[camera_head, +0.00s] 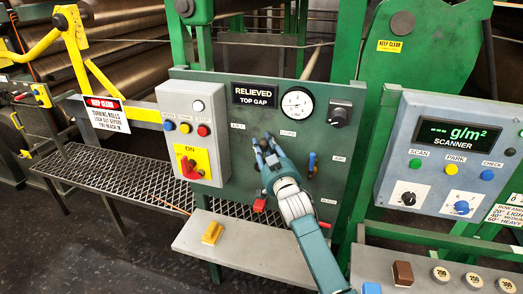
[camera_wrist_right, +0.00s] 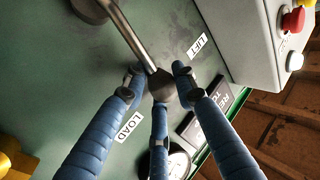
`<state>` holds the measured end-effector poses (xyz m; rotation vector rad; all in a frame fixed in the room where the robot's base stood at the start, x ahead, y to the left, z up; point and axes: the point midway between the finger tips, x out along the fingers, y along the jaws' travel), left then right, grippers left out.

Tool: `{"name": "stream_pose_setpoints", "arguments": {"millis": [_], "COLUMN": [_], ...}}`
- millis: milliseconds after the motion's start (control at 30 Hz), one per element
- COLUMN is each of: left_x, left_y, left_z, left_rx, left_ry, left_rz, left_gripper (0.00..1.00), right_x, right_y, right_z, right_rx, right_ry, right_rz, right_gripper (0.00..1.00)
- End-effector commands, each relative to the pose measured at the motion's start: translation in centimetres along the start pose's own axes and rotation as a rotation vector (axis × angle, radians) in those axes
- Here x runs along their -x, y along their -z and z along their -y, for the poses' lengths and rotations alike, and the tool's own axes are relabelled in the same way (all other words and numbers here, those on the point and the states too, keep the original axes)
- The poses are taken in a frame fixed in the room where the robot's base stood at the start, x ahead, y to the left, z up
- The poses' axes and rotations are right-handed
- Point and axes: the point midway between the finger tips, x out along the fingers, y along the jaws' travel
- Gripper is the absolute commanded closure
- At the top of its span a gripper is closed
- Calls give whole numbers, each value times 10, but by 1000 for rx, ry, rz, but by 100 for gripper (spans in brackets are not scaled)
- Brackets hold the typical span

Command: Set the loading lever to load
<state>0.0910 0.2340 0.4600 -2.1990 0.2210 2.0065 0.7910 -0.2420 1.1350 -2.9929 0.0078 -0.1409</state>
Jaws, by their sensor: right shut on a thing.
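The loading lever shows in the right wrist view as a metal shaft (camera_wrist_right: 132,38) with a dark round knob (camera_wrist_right: 161,85). It runs from a round pivot (camera_wrist_right: 90,8) on the green panel (camera_head: 232,165). The knob lies between the LIFT label (camera_wrist_right: 198,45) and the LOAD label (camera_wrist_right: 129,127). The three blue fingers of my right gripper (camera_head: 266,148) are shut around the knob; in the wrist view they meet at it. In the head view the gripper and arm hide most of the lever. My left gripper is not in view.
A grey box with a red switch (camera_head: 188,167) stands left of the lever. A gauge (camera_head: 297,103), a dark knob (camera_head: 340,113) and a second blue handle (camera_head: 312,164) are on the right. A grey shelf (camera_head: 232,246) with a yellow block (camera_head: 212,232) juts out below.

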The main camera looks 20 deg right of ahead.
Motion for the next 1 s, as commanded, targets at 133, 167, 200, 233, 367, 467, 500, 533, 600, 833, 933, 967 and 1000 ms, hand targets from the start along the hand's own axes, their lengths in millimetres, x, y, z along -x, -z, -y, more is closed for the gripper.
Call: {"name": "stream_pose_setpoints", "arguments": {"millis": [133, 167, 200, 233, 367, 467, 500, 533, 600, 833, 933, 967, 1000], "left_x": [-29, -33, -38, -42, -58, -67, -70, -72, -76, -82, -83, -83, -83], "left_y": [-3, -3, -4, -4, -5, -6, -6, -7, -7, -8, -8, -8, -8], "left_z": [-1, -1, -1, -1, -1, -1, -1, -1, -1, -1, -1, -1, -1], "left_rx": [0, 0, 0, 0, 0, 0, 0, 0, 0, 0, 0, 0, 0], "left_ry": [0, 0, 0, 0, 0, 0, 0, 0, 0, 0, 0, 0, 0], "left_rz": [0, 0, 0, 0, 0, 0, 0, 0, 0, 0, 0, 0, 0], "left_gripper": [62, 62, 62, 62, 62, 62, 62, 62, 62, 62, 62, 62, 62], "right_x": [7, 9, 10, 12, 17, 20, 21, 22, 23, 26, 26, 26, 26], "right_y": [-4, -5, -5, -6, -7, -7, -7, -7, -7, -6, -6, -6, -5], "right_z": [-10, -12, -14, -16, -24, -29, -31, -32, -34, -38, -38, -39, -39], "right_rx": [-100, -118, -143, -162, -235, -282, -299, -310, -331, -371, -376, -377, -377], "right_ry": [3, 3, 3, 3, 3, 3, 3, 4, 3, 3, 3, 3, 3], "right_rz": [-74, -87, -103, -116, -165, -197, -208, -216, -231, -259, -262, -262, -262], "right_gripper": [100, 100, 100, 100, 100, 100, 100, 100, 100, 100, 100, 100, 100]}}
